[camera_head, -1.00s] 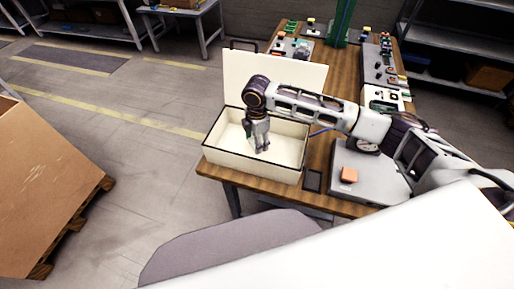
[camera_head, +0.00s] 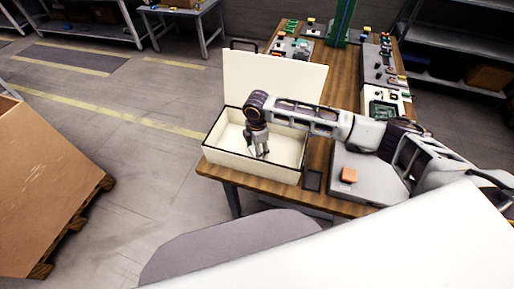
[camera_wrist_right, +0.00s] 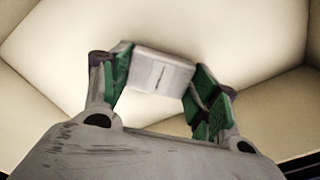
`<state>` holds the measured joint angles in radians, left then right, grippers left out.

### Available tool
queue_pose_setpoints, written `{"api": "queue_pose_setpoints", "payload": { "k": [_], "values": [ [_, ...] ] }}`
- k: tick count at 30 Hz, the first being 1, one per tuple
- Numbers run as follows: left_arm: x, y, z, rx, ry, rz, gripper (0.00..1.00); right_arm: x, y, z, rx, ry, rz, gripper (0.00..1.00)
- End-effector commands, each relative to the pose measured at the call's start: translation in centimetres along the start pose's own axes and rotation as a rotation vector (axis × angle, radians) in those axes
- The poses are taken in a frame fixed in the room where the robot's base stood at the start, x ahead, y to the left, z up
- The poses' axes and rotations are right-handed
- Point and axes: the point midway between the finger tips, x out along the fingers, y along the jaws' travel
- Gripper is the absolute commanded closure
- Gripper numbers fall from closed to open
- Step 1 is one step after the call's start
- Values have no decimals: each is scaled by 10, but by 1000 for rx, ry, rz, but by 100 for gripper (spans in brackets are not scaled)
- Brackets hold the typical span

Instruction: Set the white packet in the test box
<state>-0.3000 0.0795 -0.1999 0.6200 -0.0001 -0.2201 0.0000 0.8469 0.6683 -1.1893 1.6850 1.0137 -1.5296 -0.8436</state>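The white packet (camera_wrist_right: 160,72) is between the green-padded fingers of my right gripper (camera_wrist_right: 162,85) in the right wrist view, with a finger against each side. The gripper appears shut on it. In the head view, my right gripper (camera_head: 259,153) points down inside the open cream test box (camera_head: 225,160), below its rim. The box's lid (camera_head: 275,82) stands raised at the back. The packet is too small to make out clearly in the head view, and whether it touches the box floor cannot be told. My left gripper is out of view.
The box stands at the left front corner of a wooden workbench (camera_head: 322,150). A grey unit with an orange block (camera_head: 348,175) lies to its right, under my right arm. Small parts and panels line the bench's back and right side.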

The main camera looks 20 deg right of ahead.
Motion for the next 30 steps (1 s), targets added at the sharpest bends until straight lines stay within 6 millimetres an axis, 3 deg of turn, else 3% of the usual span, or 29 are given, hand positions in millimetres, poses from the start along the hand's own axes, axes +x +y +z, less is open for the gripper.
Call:
{"api": "queue_pose_setpoints", "payload": {
  "k": [5, 19, 30],
  "values": [
    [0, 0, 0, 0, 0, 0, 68, 0, 0, 0, 0, 0, 0, 18],
    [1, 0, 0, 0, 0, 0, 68, -4, 0, 0, 0, 0, 1, 18],
    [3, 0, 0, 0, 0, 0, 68, -43, 1, 0, -1, 0, 2, 18]
  ]
}}
